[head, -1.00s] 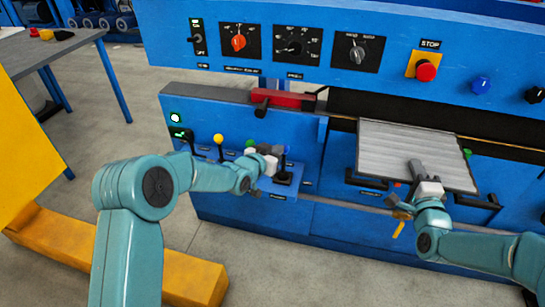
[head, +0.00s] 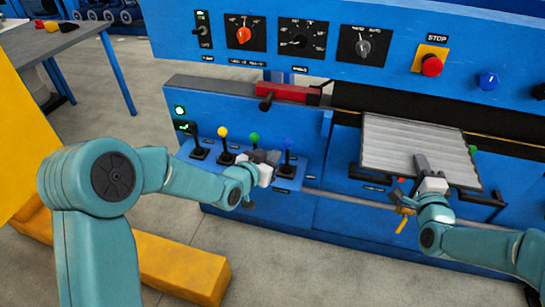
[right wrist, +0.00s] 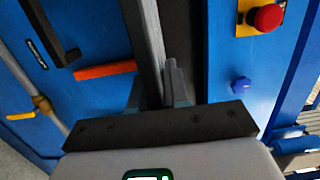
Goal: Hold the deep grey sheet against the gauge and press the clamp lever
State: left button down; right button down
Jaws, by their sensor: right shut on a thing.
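The grey sheet (head: 410,140), pale and ribbed, lies tilted across the machine's front at the right of the head view. My right gripper (head: 424,168) is shut on its near edge. In the right wrist view the sheet (right wrist: 148,40) shows nearly edge-on between the fingers (right wrist: 165,88). Levers with yellow (head: 222,131), green (head: 253,137) and blue (head: 288,143) knobs stand on a ledge, with a black lever (head: 197,140) at their left. I cannot tell which is the clamp lever or which part is the gauge. My left gripper (head: 265,157) is between the green and blue levers; its jaw opening is unclear.
A red block (head: 288,93) sits above the lever ledge. The upper panel carries dials and a red stop button (head: 432,66). Black handles (head: 480,199) stick out below the sheet. A yellow frame (head: 165,265) stands low at the left, with open floor beside it.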

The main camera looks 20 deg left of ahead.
jog(key=shift+w+r, duration=0.1)
jog(key=shift+r, duration=0.2)
